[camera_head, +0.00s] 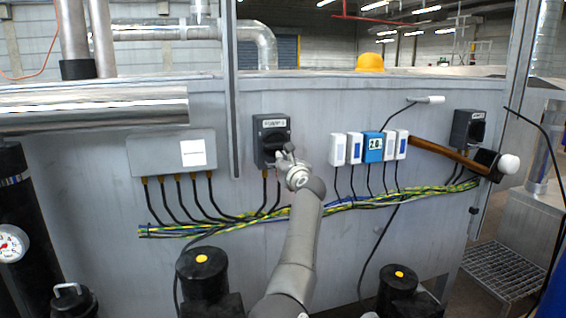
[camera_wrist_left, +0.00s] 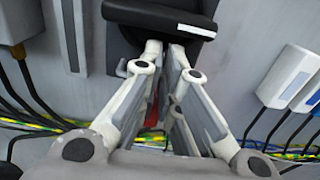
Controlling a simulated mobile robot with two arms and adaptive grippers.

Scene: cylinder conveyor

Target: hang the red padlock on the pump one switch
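The left switch box (camera_head: 270,126) is dark, with a rotary handle and a label that seems to read PUMP 1. It fills the top of the left wrist view (camera_wrist_left: 166,20). My left gripper (camera_head: 285,156) is at its lower front; the wrist view shows its fingertips (camera_wrist_left: 165,52) close together just below the handle. A small red part (camera_wrist_left: 152,112), seemingly the padlock, shows between the fingers, which look shut on it. Most of the padlock is hidden, and I cannot tell whether its shackle is in the switch. My right gripper is not in view.
A second dark switch box (camera_head: 468,129) is at the right. White boxes and a blue box (camera_head: 373,147) are right of my gripper; a grey junction box (camera_head: 172,153) is left. A hammer (camera_head: 450,155) and bundled cables (camera_head: 340,203) cross the panel.

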